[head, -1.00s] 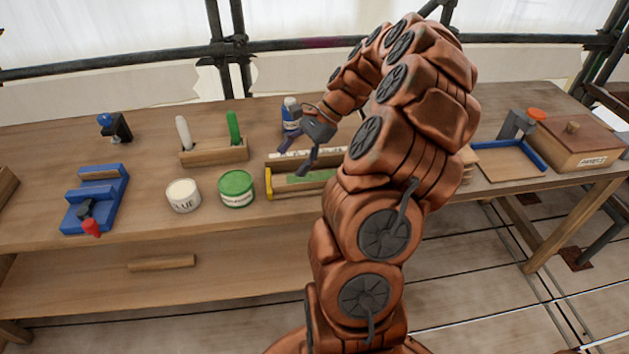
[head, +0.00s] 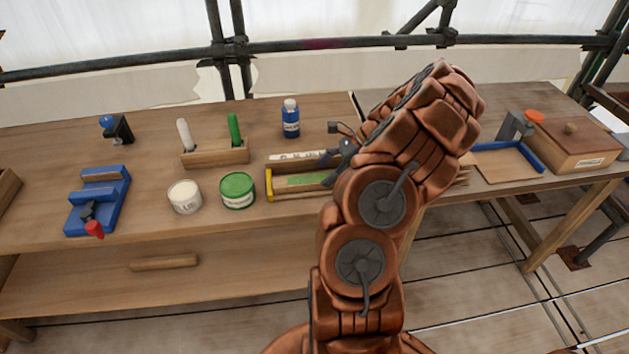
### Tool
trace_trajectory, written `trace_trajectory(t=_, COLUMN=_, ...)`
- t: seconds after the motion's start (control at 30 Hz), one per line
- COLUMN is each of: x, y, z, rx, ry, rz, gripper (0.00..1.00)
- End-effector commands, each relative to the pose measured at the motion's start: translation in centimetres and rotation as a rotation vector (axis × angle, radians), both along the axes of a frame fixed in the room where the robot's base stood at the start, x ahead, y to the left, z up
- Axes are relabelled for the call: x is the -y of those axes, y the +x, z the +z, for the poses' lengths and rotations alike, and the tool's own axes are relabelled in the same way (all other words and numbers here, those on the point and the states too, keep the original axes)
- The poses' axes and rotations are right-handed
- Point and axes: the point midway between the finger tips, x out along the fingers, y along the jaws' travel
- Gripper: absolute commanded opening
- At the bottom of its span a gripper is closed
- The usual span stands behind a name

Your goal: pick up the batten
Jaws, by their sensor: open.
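I cannot tell for sure which piece is the batten. A plain wooden bar (head: 164,262) lies low at the left, below the bench top. Pale wooden ends (head: 464,172) also show just right of my arm, mostly hidden behind it. My gripper (head: 332,155) is small and dark in the head view, with its fingers apart and nothing seen between them. It is over the right part of a long wooden holder (head: 269,184) with a yellow end and a green strip. My arm hides the holder's right end and what lies behind it.
A blue bottle (head: 291,120) stands behind the holder. White (head: 184,197) and green (head: 237,190) tins stand left of it. A blue fixture (head: 98,200) is further left. A blue-edged tray (head: 508,165) and a lidded wooden box (head: 575,148) are at the right.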

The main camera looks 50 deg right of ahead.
Motion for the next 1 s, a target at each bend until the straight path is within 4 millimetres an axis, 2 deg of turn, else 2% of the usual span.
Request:
trace_trajectory(t=0.23, x=-1.7, y=1.4, z=-2.1, rx=0.001, ry=0.001, rz=0.000, gripper=0.76)
trace_trajectory(t=0.47, x=-1.8, y=1.5, z=-2.4, rx=0.002, ry=-0.003, rz=-0.001, gripper=0.76)
trace_trajectory(t=1.0, x=-1.7, y=1.4, z=-2.3, rx=0.000, ry=-0.003, rz=-0.001, gripper=0.21)
